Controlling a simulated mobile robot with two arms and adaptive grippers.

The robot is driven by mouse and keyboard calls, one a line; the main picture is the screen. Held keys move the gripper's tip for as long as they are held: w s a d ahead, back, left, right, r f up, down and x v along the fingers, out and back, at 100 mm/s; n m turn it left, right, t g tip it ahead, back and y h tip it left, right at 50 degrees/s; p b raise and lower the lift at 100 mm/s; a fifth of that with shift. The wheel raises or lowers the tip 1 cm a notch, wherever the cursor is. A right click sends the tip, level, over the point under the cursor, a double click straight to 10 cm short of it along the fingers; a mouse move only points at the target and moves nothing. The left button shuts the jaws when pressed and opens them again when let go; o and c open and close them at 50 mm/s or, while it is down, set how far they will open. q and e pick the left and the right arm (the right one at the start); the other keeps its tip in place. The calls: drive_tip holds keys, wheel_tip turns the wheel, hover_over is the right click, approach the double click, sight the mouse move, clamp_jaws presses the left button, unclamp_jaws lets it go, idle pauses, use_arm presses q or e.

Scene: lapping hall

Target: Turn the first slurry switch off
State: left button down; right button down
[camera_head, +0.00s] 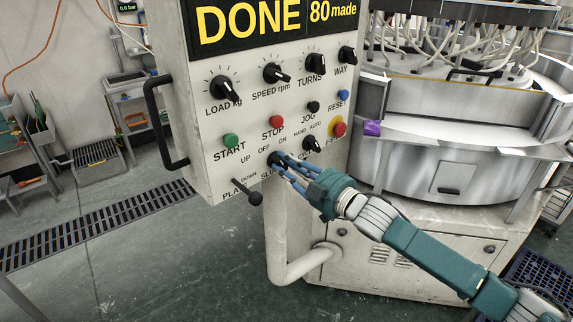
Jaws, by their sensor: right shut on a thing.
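The slurry switch (273,158) is a small black knob low on the grey control panel (205,110), under the OFF and ON marks. My right gripper (279,160) comes in from the lower right and its blue fingers are shut on this knob. The fingers cover part of the knob and of the label below it, so I cannot tell which way it points. My left gripper is not in view.
Close by are a black lever (254,197), a green START button (231,141), a red STOP button (277,121), another black knob (312,144) and a red emergency button (339,129). A black handle (160,120) sticks out at the left. The lapping machine (440,160) stands at the right.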

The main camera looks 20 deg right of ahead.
idle(0.4)
drive_tip(key=c, duration=1.5)
unclamp_jaws()
drive_tip(key=shift+c, duration=0.2)
drive_tip(key=shift+s, duration=0.1)
drive_tip(key=v, duration=1.2)
drive_tip(key=shift+f, duration=0.1)
